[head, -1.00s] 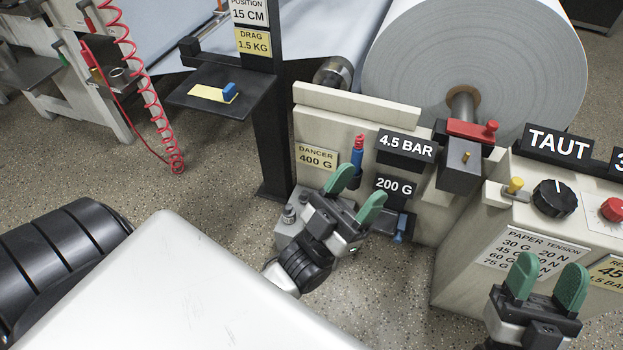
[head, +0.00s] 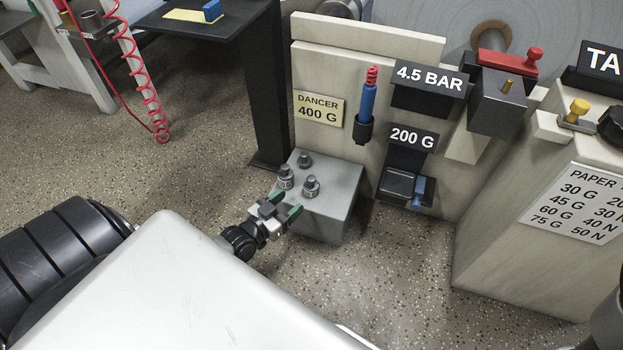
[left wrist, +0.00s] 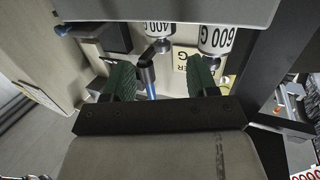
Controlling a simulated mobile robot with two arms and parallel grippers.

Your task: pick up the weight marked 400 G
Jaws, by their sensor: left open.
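Three small grey metal weights stand on a grey block (head: 338,205) low in front of the beige machine panel. In the head view one weight (head: 310,187) is at the front right, one (head: 285,178) at the left and one (head: 304,160) at the back; their marks are too small to read there. In the left wrist view the weight marked 400 G (left wrist: 158,30) shows beside the one marked 600 G (left wrist: 216,38). My left gripper (head: 285,206) is open and empty, with green fingers, at the block's near-left edge. In the left wrist view both weights appear beyond its fingers (left wrist: 161,82). My right gripper is out of view.
A blue and red cylinder (head: 367,102) and a 200 G sign (head: 412,138) above a dark bracket (head: 407,186) are on the panel right of the block. A black post (head: 266,95) stands behind left. A beige cabinet (head: 500,240) stands at right.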

